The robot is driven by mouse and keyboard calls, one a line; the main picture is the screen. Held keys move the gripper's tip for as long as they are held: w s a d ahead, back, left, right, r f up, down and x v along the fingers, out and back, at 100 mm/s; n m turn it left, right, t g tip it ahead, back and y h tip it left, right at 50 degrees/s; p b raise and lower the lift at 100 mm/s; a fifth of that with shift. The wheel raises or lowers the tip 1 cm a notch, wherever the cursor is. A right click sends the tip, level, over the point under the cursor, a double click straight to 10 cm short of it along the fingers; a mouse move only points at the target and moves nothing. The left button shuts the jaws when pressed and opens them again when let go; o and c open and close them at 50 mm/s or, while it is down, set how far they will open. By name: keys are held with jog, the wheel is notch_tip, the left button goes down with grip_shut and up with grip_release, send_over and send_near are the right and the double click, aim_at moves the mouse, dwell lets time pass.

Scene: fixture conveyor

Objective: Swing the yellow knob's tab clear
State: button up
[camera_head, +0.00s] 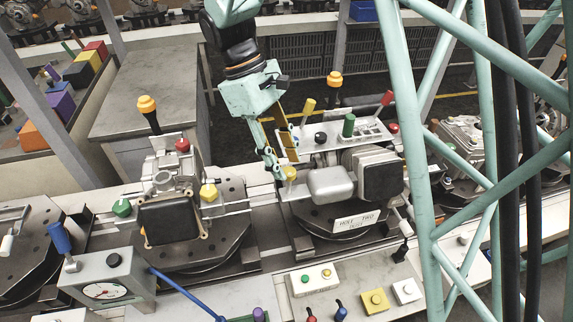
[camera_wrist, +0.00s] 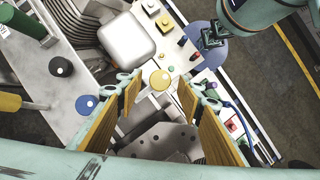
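A round yellow knob (camera_head: 290,173) sits at the left edge of the right-hand fixture, beside a grey rounded block. In the wrist view the knob (camera_wrist: 160,79) has a narrow pale tab reaching down and left from it. My gripper (camera_head: 280,160) points down at this knob in the head view. In the wrist view my gripper (camera_wrist: 159,88) is open, one yellow-padded finger on each side of the knob, with gaps on both sides. I cannot tell how far the fingertips are above it. Another yellow knob (camera_head: 208,192) is on the left-hand fixture.
A grey plate with a green cylinder (camera_head: 348,125), a black knob (camera_head: 321,137) and a yellow handle (camera_head: 308,106) stands close behind my gripper. The grey block (camera_head: 331,185) is just right of the knob. A blue knob (camera_wrist: 86,104) is left of my fingers.

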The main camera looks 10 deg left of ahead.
jog(key=v, duration=1)
jog(key=shift+r, duration=0.1)
dwell(0.3)
jog(key=d+r+m+y+b, duration=0.25)
jog(key=d+m+b, duration=0.35)
jog(key=d, duration=1.5)
jog(key=s+d+m+t+y+b, duration=0.2)
jog(key=s+d+m+t+b, duration=0.3)
jog(key=s+d, duration=0.65)
jog(key=s+d+f+m+b, duration=0.1)
jog(key=s+d+f+b, duration=0.1)
jog(key=s, duration=0.6)
jog(key=s+d+f+m+b, duration=0.2)
jog(key=s+f, duration=0.3)
jog(key=s, duration=0.3)
jog(key=shift+f+b, duration=0.35)
jog(key=shift+b, duration=0.45)
dwell(0.5)
